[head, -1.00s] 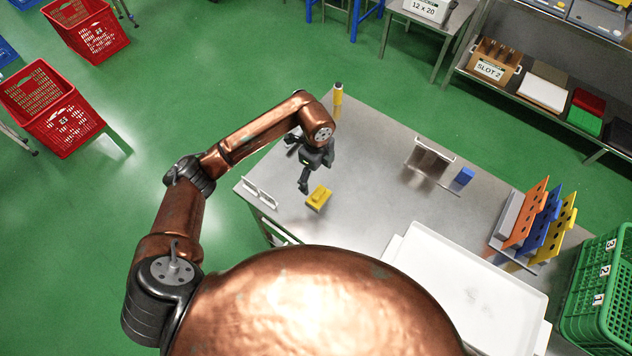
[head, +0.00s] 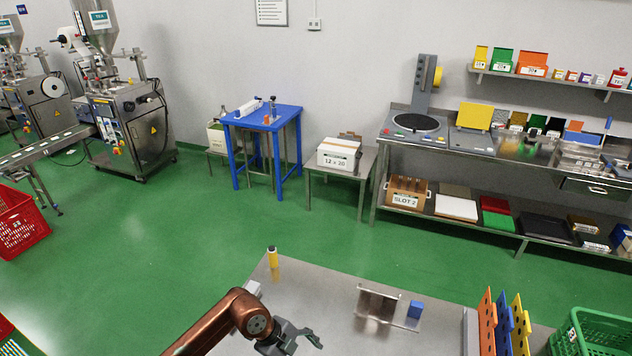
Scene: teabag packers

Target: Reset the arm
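My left arm (head: 215,320) is copper-coloured and comes in at the bottom of the head view, over the near left part of the steel table (head: 330,285). My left gripper (head: 300,337) is dark grey and sits at the bottom edge, above the table. One finger reaches out to the right. The rest is partly cut off or hidden, so I cannot tell how far it is open. I see nothing held in it. My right arm and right gripper are out of view.
On the table stand a yellow bottle (head: 272,257), a metal bracket (head: 378,300), a blue block (head: 415,309) and upright coloured panels (head: 486,318). A green crate (head: 590,325) is at lower right. Green floor lies open beyond. A blue table (head: 262,118) and long bench (head: 480,160) stand farther back.

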